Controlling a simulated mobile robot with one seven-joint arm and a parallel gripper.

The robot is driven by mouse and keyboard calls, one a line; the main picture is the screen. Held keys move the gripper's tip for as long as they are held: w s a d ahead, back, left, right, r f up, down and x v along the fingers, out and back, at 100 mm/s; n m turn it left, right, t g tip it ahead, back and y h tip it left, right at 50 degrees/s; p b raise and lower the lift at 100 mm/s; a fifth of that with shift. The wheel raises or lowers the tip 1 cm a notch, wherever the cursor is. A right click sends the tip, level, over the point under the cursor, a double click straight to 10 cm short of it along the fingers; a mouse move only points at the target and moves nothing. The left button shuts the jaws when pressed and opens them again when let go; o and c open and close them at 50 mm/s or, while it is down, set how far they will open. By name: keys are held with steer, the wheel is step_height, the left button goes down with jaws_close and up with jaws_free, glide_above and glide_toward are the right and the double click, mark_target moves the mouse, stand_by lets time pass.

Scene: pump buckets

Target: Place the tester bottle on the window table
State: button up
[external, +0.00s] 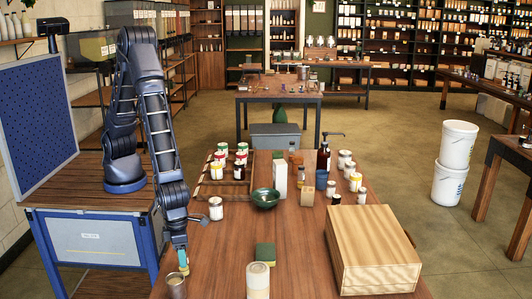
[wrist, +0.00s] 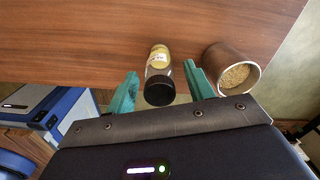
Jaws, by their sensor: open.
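In the external view my gripper (external: 183,264) is low over the table's near left edge, and the bottle is mostly hidden there. I cannot tell which table is the window table; another wooden table (external: 280,92) stands further back, and one (external: 525,150) stands at the right.
A metal cup of grain (wrist: 232,72) is close beside the right finger; it also shows in the external view (external: 175,287). White buckets (external: 452,165) stand on the floor.

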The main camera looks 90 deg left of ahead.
step_height(320, 180, up, 9)
steer(key=shift+r, duration=0.1)
steer(key=w+a+r+n+t, duration=0.1)
steer(key=a+r+n, duration=0.5)
steer(key=a, duration=0.4)
steer(key=w+a+r+n, duration=0.1)
steer(key=a+r+n, duration=0.3)
steer(key=a+r, duration=0.4)
steer(key=w+a+r+n+t, duration=0.15)
steer(key=a+r+n, duration=0.4)
steer(key=a, duration=0.55)
steer(key=s+a+r+n+t, duration=0.1)
steer(key=s+a+r+n, duration=0.2)
steer(key=s+a+n, duration=0.5)
steer(key=s+a+r+n+t, duration=0.1)
steer(key=s+a+r+n, duration=0.2)
steer(key=s+a+n, duration=0.6)
steer(key=a, duration=0.5)
steer(key=shift+s+r, duration=0.3)
